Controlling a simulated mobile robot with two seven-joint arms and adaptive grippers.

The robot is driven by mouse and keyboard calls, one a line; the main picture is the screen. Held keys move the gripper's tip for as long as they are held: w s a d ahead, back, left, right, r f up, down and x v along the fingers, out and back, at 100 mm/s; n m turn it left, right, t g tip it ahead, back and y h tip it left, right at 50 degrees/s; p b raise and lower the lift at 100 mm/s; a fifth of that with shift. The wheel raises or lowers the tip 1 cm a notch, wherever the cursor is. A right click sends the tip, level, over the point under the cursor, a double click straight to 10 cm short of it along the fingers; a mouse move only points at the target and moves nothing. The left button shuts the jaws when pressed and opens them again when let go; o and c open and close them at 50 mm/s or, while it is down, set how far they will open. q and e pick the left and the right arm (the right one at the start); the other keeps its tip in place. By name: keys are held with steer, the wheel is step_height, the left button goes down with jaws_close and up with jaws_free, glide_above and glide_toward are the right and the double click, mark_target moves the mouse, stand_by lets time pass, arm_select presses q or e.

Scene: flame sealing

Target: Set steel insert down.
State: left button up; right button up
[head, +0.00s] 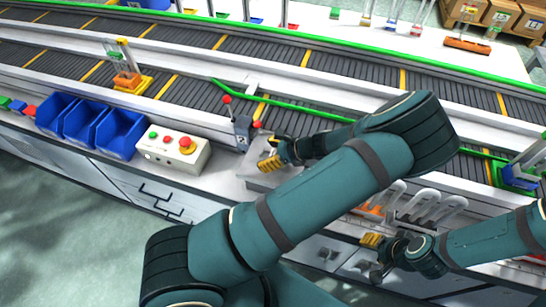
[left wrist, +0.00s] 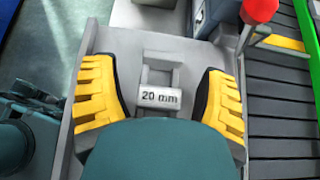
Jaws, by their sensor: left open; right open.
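In the left wrist view a grey steel insert (left wrist: 158,97) marked "20 mm" sits on a grey plate (left wrist: 190,55), between the two yellow fingers of my left gripper (left wrist: 160,82). The fingers are spread wide, with a gap on each side of the insert. In the head view my left gripper (head: 272,156) is low over the bench beside the conveyor; the insert is not clearly visible there, and my arm covers part of the area. My right gripper (head: 376,255) is open, low at the front of the bench, with no object seen in it.
A control box (head: 172,152) with a red button stands left of my left gripper, beside blue bins (head: 120,133). The conveyor (head: 190,95) with green rails runs behind. Bent grey tubes (head: 430,205) stand near my right gripper.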

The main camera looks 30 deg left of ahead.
arm_select(q)
jaws_close()
steer(key=shift+r, duration=0.1)
